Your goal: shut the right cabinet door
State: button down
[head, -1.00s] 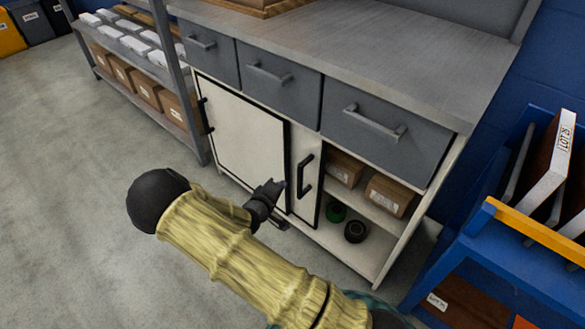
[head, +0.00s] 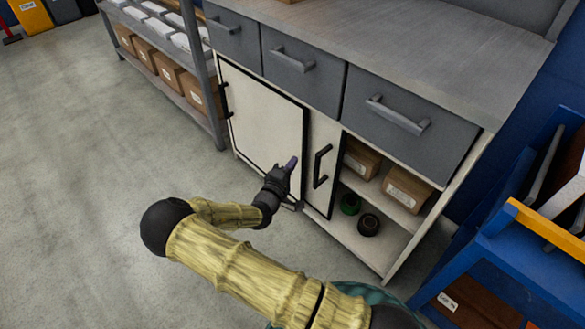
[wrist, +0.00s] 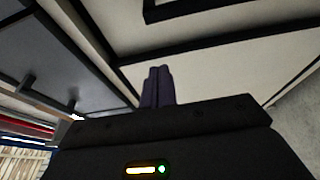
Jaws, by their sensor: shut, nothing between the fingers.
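The right cabinet door (head: 318,190) is a pale panel with a black frame and an upright black handle. Only a narrow strip of it shows in the head view, beside the left door (head: 262,125), which appears to overlap it. The right compartment (head: 375,215) stands open. My gripper (head: 291,164) is shut and empty, with purple fingers, in front of the left door's right edge and left of the handle. In the wrist view the fingertips (wrist: 158,72) point at pale, black-framed panels, with a dark bar at the top. Whether they touch a panel is unclear.
The open compartment holds cardboard boxes (head: 405,188) on a shelf and dark and green rolls (head: 368,224) below. Grey drawers (head: 395,115) sit above. A blue rack (head: 500,270) stands close at the right. The floor (head: 80,200) at left is clear.

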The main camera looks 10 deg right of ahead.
jog(key=w+d+b, duration=0.2)
jog(key=d, duration=0.4)
jog(key=shift+w+d+b, duration=0.15)
jog(key=shift+w+b, duration=0.15)
jog(key=shift+b, duration=0.05)
dwell(0.5)
